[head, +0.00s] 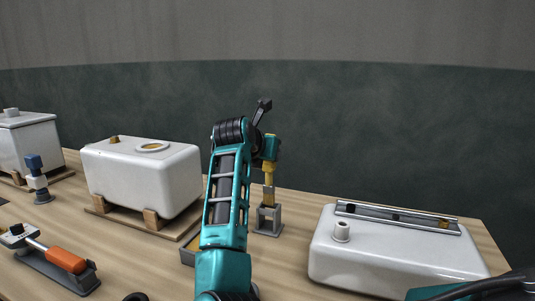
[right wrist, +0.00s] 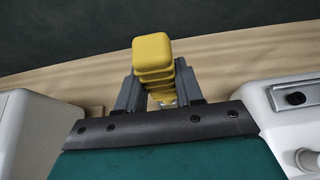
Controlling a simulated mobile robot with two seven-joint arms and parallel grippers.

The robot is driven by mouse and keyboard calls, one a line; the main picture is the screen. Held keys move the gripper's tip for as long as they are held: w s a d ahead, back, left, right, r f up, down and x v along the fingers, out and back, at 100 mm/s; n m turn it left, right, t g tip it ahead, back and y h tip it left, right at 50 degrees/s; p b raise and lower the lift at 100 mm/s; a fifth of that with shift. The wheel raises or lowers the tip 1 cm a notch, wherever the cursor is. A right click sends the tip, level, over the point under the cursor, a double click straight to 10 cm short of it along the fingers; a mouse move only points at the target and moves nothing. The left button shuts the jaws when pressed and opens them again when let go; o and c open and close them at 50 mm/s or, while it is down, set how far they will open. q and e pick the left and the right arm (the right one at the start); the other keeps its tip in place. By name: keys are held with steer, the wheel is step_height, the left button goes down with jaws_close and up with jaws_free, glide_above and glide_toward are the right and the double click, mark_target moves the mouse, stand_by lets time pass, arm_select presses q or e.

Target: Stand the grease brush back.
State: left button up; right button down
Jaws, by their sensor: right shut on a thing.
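The grease brush (head: 269,175) has a yellow handle and hangs roughly upright in my right gripper (head: 270,152), right of the middle in the head view. Its lower end meets the top of a small grey stand (head: 267,228) on the table; I cannot tell whether it is seated in it. In the right wrist view, the stepped yellow handle (right wrist: 153,52) sits between the two grey fingers of my right gripper (right wrist: 160,90), which are shut on it. The brush's lower end is hidden there. My left gripper is not in view.
A white tank (head: 140,175) on wooden blocks stands left of the stand. A white box (head: 390,255) with a metal rail lies to the right. An orange-handled tool (head: 66,260) and a blue-topped item (head: 36,175) are at left. My arm hides part of the middle.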

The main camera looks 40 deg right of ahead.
mark_target(268, 181)
steer(key=shift+f, duration=0.25)
stand_by(0.4)
steer(key=shift+f+b, duration=0.65)
steer(key=shift+b, duration=0.1)
steer(key=shift+f, duration=0.1)
stand_by(1.0)
steer(key=shift+f, duration=0.2)
steer(key=shift+f+b, duration=0.3)
steer(key=shift+b, duration=0.2)
steer(key=shift+f+b, duration=0.5)
steer(key=shift+f, duration=0.25)
steer(key=shift+f+b, duration=0.4)
steer(key=shift+f, duration=0.1)
steer(key=shift+f+b, duration=0.75)
steer(key=shift+f, duration=0.3)
